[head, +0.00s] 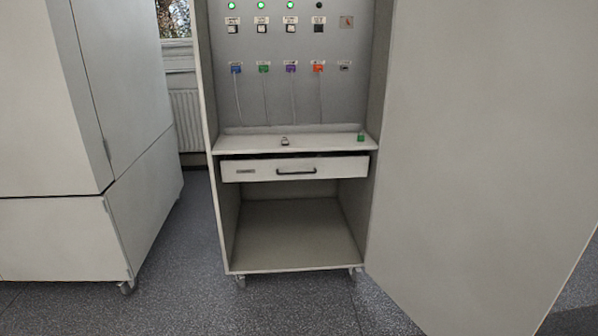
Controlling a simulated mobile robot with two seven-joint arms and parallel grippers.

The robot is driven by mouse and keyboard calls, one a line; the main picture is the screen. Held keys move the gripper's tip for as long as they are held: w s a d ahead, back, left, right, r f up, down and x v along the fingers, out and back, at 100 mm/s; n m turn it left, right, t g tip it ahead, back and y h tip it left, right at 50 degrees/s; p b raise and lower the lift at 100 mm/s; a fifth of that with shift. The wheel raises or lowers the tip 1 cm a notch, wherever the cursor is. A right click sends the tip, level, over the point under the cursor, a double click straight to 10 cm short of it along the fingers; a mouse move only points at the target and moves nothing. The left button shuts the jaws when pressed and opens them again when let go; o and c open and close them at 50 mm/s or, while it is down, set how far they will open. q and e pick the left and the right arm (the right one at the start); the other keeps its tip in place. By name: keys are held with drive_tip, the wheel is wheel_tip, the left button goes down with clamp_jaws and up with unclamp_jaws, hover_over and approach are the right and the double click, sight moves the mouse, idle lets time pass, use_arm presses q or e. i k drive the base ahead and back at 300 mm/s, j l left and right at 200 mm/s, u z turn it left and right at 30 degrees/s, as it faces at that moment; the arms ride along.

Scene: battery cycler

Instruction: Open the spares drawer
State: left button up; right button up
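The spares drawer (260,171) is in the middle of the head view, under the shelf of the open cabinet. It has a pale front with a dark bar handle (297,172) and a small label (245,172) left of the handle. Its front looks slightly forward of the shelf edge, with a dark gap along its top. I cannot see into it. Neither of my grippers is in the view.
The cabinet door (490,150) stands open at the right. A large grey cabinet (60,100) stands at the left. The shelf (245,143) holds a small metal item (285,141) and a green item (361,136). Floor in front is clear.

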sight(335, 164)
drive_tip(key=i+j, duration=0.2)
drive_tip(key=i, duration=0.3)
drive_tip(key=i+j, duration=0.2)
drive_tip(key=i, duration=0.3)
drive_tip(key=i+j, duration=0.2)
drive_tip(key=i, duration=0.35)
drive_tip(key=i+j+z, duration=0.1)
drive_tip(key=i, duration=0.4)
drive_tip(key=i+j, duration=0.35)
drive_tip(key=i, duration=0.15)
drive_tip(key=i+j, duration=0.25)
drive_tip(key=i, duration=0.25)
